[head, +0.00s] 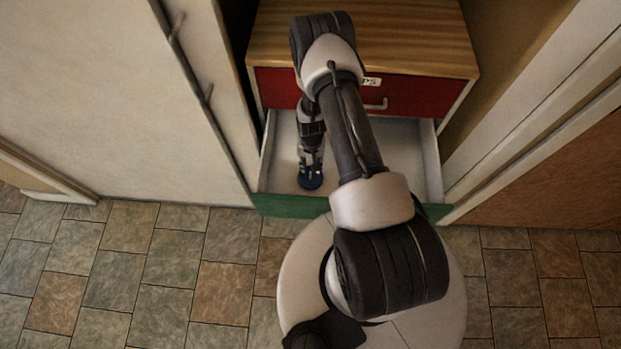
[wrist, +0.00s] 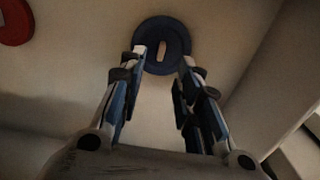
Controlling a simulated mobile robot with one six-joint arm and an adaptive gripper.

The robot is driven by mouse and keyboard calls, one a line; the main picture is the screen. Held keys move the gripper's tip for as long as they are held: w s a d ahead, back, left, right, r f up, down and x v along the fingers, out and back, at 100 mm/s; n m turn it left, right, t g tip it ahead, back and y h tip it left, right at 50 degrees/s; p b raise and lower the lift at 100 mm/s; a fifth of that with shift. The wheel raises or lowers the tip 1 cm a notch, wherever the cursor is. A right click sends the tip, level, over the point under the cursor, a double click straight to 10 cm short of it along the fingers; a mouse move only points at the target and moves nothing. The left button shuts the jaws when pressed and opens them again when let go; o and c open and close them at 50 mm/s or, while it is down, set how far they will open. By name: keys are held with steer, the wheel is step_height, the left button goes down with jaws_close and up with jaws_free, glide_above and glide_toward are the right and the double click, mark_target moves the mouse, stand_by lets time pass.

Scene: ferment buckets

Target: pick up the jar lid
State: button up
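A dark blue round lid (wrist: 162,29) with a pale slot-shaped mark at its middle lies at the top centre of the wrist view. It also shows as a blue disc (head: 311,179) at the left of the open drawer in the head view. My gripper (wrist: 164,58) is open. Its two fingers are spread, with their tips over the lid's left and right sides and a clear gap between them. I cannot tell whether the tips touch the lid. In the head view my gripper (head: 311,170) points down into the drawer and partly covers the lid.
The open drawer (head: 404,165) has pale walls and a green front. A shut red drawer (head: 415,98) is behind it. A red round thing (wrist: 14,22) lies at the wrist view's upper left. A drawer wall rises at the wrist view's right. My arm hides part of the drawer.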

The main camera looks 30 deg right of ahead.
mark_target(310, 174)
step_height(310, 174, down, 8)
steer(key=b, duration=0.3)
steer(key=shift+a+r, duration=0.1)
steer(key=shift+r, duration=0.15)
steer(key=shift+r, duration=0.1)
jaws_close()
